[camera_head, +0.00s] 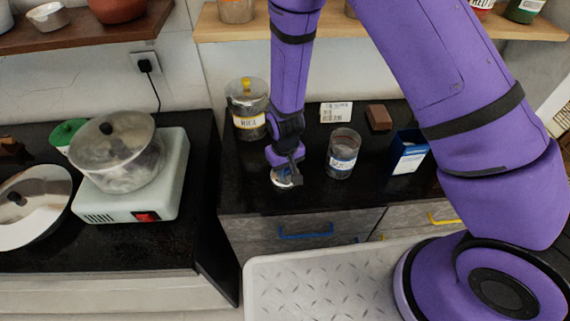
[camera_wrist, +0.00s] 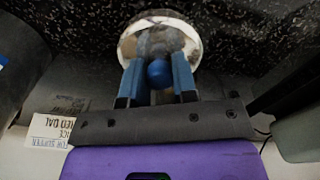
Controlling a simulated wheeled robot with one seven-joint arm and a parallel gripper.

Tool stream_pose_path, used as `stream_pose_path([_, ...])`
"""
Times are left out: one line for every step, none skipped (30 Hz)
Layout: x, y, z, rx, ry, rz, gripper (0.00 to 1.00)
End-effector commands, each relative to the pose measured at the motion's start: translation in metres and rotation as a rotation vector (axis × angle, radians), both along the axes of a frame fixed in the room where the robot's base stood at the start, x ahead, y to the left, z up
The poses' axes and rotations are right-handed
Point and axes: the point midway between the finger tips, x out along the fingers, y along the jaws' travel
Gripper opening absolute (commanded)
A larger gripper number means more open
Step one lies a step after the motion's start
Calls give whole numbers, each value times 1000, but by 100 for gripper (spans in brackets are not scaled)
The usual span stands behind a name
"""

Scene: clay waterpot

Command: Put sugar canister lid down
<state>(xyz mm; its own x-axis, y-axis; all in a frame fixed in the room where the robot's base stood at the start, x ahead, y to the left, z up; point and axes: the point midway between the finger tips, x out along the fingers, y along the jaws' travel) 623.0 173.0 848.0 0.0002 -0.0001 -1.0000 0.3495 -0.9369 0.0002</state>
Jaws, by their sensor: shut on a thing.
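The sugar canister lid (camera_head: 283,181) is a round, shiny disc with a blue knob. It is low over the black counter, left of the open glass canister; I cannot tell whether it touches the counter. My gripper (camera_head: 287,166) points down at it. In the wrist view my gripper (camera_wrist: 158,70) has its blue fingers closed on the knob of the lid (camera_wrist: 160,24). The clear glass canister (camera_head: 342,154) with a blue and white label stands upright without a lid, right of my gripper. Its label is too small to read surely.
A lidded jar with a yellow knob (camera_head: 248,108) stands behind left. A blue box (camera_head: 406,152), a brown block (camera_head: 378,117) and a white card (camera_head: 336,112) are at right and back. The counter's front edge is close to the lid; drawers are below.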

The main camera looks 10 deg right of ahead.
Motion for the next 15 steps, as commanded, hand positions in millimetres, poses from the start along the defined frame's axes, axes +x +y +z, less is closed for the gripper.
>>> stream_pose_path([-5, 1, -8, -2, 3, 1, 3])
stream_pose_path([-6, 2, -11, -1, 3, 1, 3])
stream_pose_path([-7, 3, -13, 0, 1, 1, 3])
stream_pose_path([-8, 3, -14, 0, 1, 1, 3])
stream_pose_path([-8, 4, -14, 0, 1, 1, 3])
stream_pose_path([-8, 4, -14, 0, 0, 1, 3])
stream_pose_path([-8, 4, -14, 0, 0, 1, 3])
stream_pose_path([-8, 4, -14, 0, 0, 1, 3])
stream_pose_path([-8, 4, -14, 0, 0, 1, 3])
stream_pose_path([-8, 4, -14, 0, 0, 1, 3])
stream_pose_path([-8, 4, -14, 0, 0, 1, 3])
stream_pose_path([-8, 4, -15, 0, 1, 1, 3])
stream_pose_path([-8, 4, -16, 0, 1, 1, 3])
stream_pose_path([-8, 3, -17, 0, 1, 1, 3])
stream_pose_path([-8, 3, -17, 0, 1, 1, 31])
